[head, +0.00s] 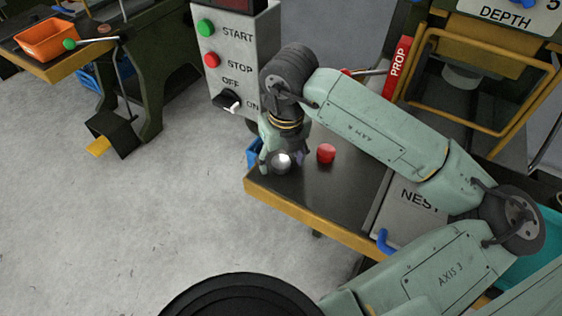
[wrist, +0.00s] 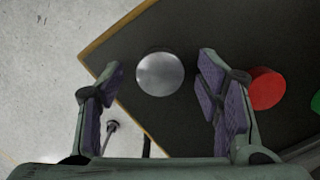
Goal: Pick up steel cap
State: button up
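The steel cap is a round silver disc (wrist: 160,74) lying on the dark table top near its yellow-edged corner. In the head view the cap (head: 281,162) shows as a shiny round shape at the mouth of my gripper. My gripper (wrist: 160,85) is open, with its purple-padded fingers apart, one toward each side of the cap. The fingers do not visibly touch the cap in the wrist view. In the head view my gripper (head: 281,160) points down over the table corner.
A red cylinder (head: 326,153) stands just right of my gripper; it also shows in the wrist view (wrist: 266,88), close outside the right finger. The table's yellow edge (head: 310,218) is near. A control box (head: 235,60) rises behind. A NEST plate (head: 405,205) lies to the right.

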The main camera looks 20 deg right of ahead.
jog(key=c, duration=1.1)
jog(key=shift+c, duration=0.2)
